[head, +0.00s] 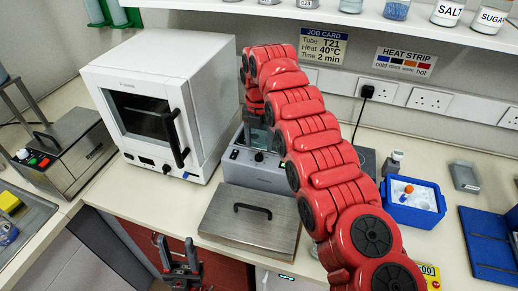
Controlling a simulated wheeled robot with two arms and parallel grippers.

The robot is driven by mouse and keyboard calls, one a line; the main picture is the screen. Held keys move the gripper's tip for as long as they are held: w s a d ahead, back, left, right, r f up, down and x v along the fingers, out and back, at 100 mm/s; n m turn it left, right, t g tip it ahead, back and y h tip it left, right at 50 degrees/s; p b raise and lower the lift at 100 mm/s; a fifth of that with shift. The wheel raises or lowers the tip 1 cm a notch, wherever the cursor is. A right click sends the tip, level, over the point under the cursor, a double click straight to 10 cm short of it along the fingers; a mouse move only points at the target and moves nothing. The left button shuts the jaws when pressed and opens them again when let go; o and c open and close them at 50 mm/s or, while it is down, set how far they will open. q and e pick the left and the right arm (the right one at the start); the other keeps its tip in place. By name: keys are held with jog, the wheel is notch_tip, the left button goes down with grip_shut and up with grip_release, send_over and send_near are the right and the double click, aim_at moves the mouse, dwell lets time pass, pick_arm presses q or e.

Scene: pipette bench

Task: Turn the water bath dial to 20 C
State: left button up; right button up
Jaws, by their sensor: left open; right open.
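The water bath (237,174) is a grey box on the bench, right of the white oven. The dial's setting is too small to read. My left gripper (178,255) is open and empty, low in front of the bench edge.
A metal lid with a black handle (225,218) lies in front of the bath. The white oven (165,65) stands close on the left. A blue ice tub (415,216) is to the right.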

aim_at(259, 154)
notch_tip(259, 154, up, 13)
jog(key=p, duration=1.1)
jog(key=shift+r+p, duration=0.2)
jog(key=shift+p, duration=0.15)
jog(key=shift+s+f, duration=0.1)
